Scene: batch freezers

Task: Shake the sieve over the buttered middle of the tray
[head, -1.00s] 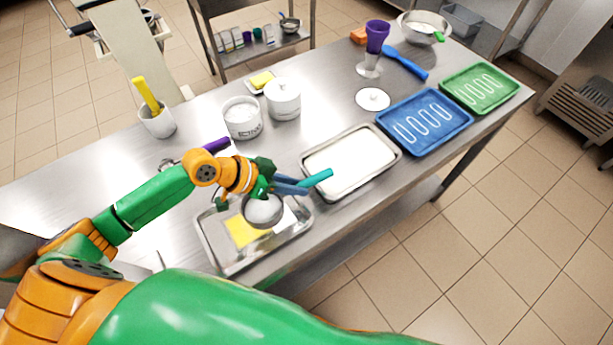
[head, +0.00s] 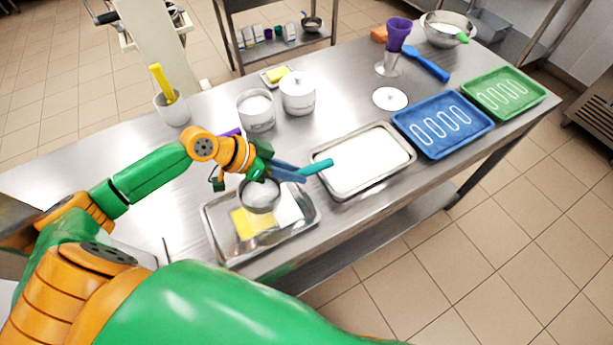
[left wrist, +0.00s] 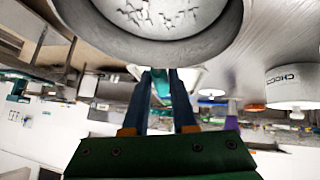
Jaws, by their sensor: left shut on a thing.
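My left gripper (head: 283,173) is shut on the teal handle (head: 318,166) of the sieve. The sieve's round grey bowl (head: 260,196) hangs above the near-left metal tray (head: 222,258). The tray's yellow buttered middle (head: 243,226) shows partly, with the bowl over its upper right edge. In the left wrist view the gripper's fingers (left wrist: 161,105) close around the teal handle, and the bowl (left wrist: 165,42) fills the top, with a cracked white layer in it. Whether powder has fallen on the butter I cannot tell. My right gripper is out of view.
A metal tray filled with white (head: 362,162) stands right of the sieve. Beyond it lie a blue tray (head: 443,125) and a green tray (head: 504,94). Two white pots (head: 256,110) and a cup with a yellow tool (head: 171,108) stand behind. The table's front edge is close.

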